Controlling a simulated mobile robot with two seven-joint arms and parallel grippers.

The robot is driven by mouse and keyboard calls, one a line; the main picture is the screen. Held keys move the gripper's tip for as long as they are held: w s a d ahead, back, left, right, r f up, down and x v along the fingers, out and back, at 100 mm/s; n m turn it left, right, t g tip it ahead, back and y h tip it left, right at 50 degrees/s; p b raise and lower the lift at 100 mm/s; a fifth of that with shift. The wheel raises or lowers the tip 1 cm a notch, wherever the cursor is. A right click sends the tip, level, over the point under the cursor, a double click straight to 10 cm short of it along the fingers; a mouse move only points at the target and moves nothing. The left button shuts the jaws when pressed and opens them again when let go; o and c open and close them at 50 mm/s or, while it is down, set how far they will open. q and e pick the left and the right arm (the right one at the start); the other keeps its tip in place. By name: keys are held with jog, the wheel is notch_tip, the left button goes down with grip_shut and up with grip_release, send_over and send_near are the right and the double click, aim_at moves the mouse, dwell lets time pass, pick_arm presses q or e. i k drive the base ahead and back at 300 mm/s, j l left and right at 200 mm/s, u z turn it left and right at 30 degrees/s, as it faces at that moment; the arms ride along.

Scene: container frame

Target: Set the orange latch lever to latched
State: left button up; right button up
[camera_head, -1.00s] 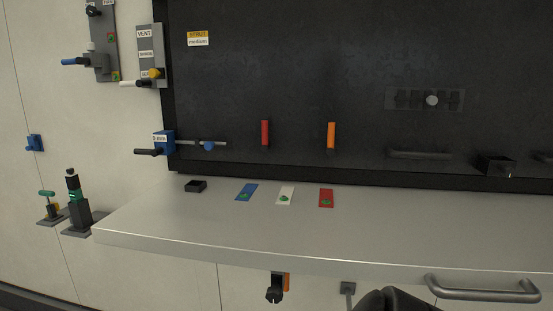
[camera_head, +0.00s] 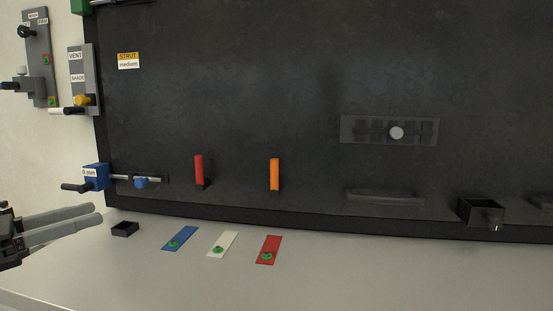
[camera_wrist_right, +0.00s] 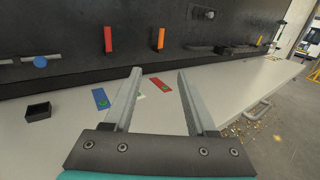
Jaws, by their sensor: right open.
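The orange latch lever (camera_head: 275,173) stands upright on the lower part of the dark panel, right of a similar red lever (camera_head: 199,168). In the right wrist view the orange lever (camera_wrist_right: 158,39) shows beyond the fingers, near the top. My right gripper (camera_head: 98,215) comes in at the left edge of the head view, its two grey fingers pointing right. It is open and empty, well apart from the orange lever. Its fingers (camera_wrist_right: 155,85) show apart in the right wrist view. My left gripper is not in view.
A black tray (camera_head: 125,229) and blue (camera_head: 180,238), white (camera_head: 222,244) and red (camera_head: 268,249) plates lie on the pale shelf (camera_head: 345,275). A blue block with a rod (camera_head: 96,177) sits left of the levers. A black box (camera_head: 482,211) juts out at right.

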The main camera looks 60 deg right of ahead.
aim_at(275, 188)
jog(key=k+l, duration=0.1)
jog(key=l, duration=0.35)
jog(key=k+l, duration=0.1)
jog(key=l, duration=0.3)
jog(key=k+l, duration=0.1)
jog(key=l, duration=0.35)
